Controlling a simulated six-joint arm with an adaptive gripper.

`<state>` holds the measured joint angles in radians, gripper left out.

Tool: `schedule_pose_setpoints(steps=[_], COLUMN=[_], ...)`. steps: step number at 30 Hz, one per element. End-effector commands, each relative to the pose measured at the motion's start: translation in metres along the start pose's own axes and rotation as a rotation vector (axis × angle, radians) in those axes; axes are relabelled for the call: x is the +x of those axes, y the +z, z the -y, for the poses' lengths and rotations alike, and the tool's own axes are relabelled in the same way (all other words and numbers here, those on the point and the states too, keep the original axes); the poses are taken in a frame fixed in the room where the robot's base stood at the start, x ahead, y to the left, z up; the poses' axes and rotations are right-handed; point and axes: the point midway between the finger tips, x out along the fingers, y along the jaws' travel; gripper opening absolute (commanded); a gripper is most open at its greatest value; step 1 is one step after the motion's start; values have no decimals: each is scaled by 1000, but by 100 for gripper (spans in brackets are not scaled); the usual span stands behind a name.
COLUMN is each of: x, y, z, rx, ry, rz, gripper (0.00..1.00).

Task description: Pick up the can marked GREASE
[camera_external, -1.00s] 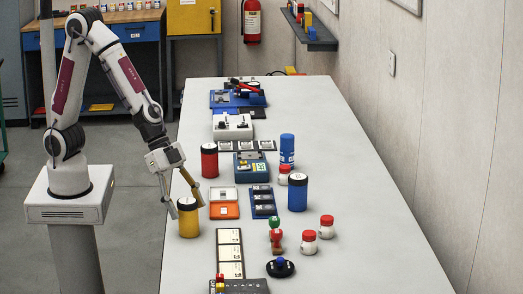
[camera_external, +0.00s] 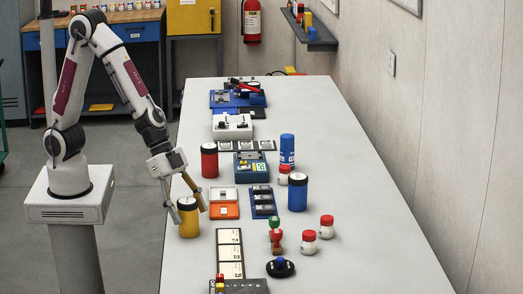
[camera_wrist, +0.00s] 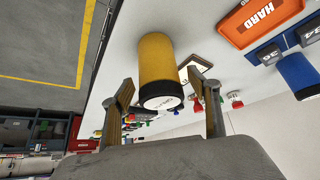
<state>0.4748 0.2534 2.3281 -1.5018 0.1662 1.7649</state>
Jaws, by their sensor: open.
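A yellow can (camera_external: 188,224) with a black rim and a white label on top stands upright at the left edge of the long table (camera_external: 360,240). The writing on its label is too small to read. In the wrist view the yellow can (camera_wrist: 157,60) lies between and beyond my fingers, its labelled top facing me. My gripper (camera_external: 187,206) is open and empty, pointing down over the can, with one finger on either side of its top. In the wrist view both fingers of my gripper (camera_wrist: 161,80) stand apart; I cannot tell whether either touches the can.
A red can (camera_external: 209,162) and a blue can (camera_external: 298,194) stand farther back. An orange tray marked HARD (camera_external: 224,211) lies just beyond the yellow can. White cards (camera_external: 229,250), a red-green stamp-like piece (camera_external: 276,236) and red-capped jars (camera_external: 326,228) are nearer. The table's right side is mostly clear.

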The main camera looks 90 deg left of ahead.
Motion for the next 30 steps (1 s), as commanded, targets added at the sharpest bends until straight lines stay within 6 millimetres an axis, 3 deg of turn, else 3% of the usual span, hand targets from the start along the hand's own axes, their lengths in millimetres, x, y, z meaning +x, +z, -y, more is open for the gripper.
schedule_pose_setpoints(steps=[2, 6, 8, 30], x=[0, 0, 0, -5], y=[0, 0, 0, -4], z=[0, 0, 0, 0], rx=[0, 0, 0, 0], ry=[0, 0, 0, 2], rz=[0, 0, 0, -4], gripper=[58, 21, 8, 8])
